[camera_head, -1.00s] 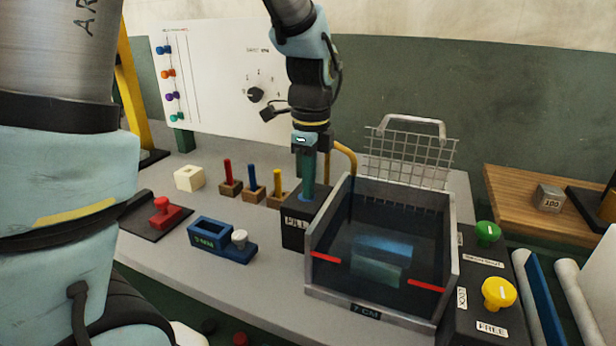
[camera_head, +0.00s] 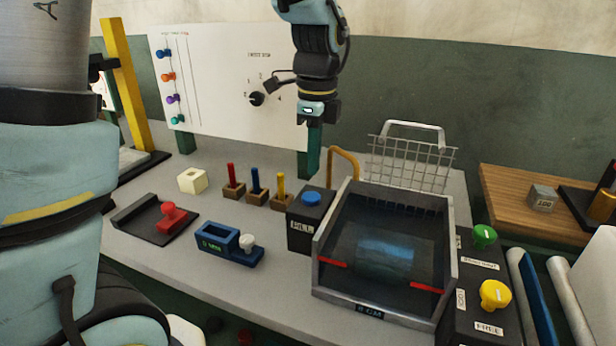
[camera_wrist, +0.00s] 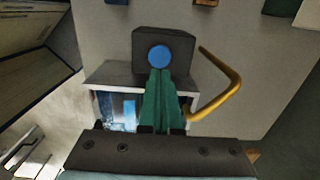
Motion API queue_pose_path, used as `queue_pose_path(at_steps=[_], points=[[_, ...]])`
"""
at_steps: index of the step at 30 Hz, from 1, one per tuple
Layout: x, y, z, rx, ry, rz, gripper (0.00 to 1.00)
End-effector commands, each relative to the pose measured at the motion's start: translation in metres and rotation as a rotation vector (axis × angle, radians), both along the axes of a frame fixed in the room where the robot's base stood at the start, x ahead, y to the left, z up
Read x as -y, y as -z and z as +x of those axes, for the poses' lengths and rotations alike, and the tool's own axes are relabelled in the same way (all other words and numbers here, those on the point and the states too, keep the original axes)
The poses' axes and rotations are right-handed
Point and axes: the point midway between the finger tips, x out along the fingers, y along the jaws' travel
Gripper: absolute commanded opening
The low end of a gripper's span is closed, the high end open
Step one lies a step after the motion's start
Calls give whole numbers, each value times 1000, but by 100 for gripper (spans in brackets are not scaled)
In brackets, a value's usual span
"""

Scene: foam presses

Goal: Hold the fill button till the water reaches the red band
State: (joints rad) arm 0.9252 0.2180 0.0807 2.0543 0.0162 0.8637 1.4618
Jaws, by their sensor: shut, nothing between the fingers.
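The black fill box (camera_head: 300,235) has a blue button (camera_head: 312,198) on top and stands left of the tank. The button shows uncovered and also appears in the wrist view (camera_wrist: 159,57). My gripper (camera_head: 310,176) is shut and empty, its green fingers pointing down above and apart from the button. It also shows in the wrist view (camera_wrist: 160,72). The grey-framed glass tank (camera_head: 322,240) has a red band (camera_head: 427,287) on its front, with another piece at left. Something blue shows inside. The waterline is hard to make out. The front label (camera_head: 369,311) seems to read 8 CM.
A yellow pipe (camera_head: 344,156) and wire basket (camera_head: 413,157) stand behind the tank. Coloured pegs in wooden blocks (camera_head: 256,198) and a blue fixture (camera_head: 228,250) sit left. Green (camera_head: 484,235) and yellow (camera_head: 495,292) knobs are at right.

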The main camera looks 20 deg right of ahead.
Motion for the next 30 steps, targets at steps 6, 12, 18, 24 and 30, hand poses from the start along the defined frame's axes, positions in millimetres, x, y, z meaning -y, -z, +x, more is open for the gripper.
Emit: queue_pose_path(at_steps=[6,12,18,24,30], points=[[2,-43,0,3,1,-4,0],[3,-65,-1,1,1,-2,0],[2,-71,-1,0,1,-1,0],[2,-71,-1,0,1,-1,0],[1,-70,0,1,-7,-2,0]])
